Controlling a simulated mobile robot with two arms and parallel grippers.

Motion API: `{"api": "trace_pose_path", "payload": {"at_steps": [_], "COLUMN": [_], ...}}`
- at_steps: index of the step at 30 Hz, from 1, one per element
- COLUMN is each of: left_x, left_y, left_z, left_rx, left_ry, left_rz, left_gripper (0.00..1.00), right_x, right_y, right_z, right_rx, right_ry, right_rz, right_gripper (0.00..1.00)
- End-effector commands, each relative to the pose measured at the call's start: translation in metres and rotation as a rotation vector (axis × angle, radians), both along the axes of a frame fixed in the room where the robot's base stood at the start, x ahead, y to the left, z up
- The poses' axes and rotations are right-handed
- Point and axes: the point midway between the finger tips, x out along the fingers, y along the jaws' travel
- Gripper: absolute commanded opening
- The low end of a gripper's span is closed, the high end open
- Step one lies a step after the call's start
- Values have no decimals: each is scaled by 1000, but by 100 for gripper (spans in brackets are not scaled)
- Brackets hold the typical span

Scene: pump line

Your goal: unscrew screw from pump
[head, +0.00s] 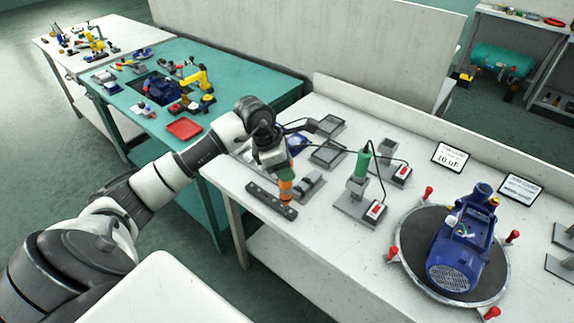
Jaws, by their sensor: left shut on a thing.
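The blue pump (452,272) lies on a round dark turntable (418,250) with red knobs around its rim, at the right of the white bench. Its screws are too small to make out. My right gripper is not in view.
A green-handled tool (363,163) stands upright in a grey stand between my left gripper and the pump. Cables and grey trays (328,153) lie behind the gripper. Two signs (452,157) stand at the back. A green table (232,78) is to the left.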

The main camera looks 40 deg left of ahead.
Motion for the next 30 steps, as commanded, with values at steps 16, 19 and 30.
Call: {"api": "trace_pose_path", "payload": {"at_steps": [16, 19, 30], "left_x": [0, 0, 0], "left_y": [0, 0, 0], "left_z": [2, 4, 19], "left_rx": [-1, -1, 0], "left_ry": [-2, -2, -2], "left_rz": [-1, -1, -1], "left_gripper": [8, 8, 8], "right_x": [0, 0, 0], "right_y": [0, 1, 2], "right_z": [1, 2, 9], "right_rx": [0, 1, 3], "right_ry": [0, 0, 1], "right_rz": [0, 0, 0], "right_gripper": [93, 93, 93]}}
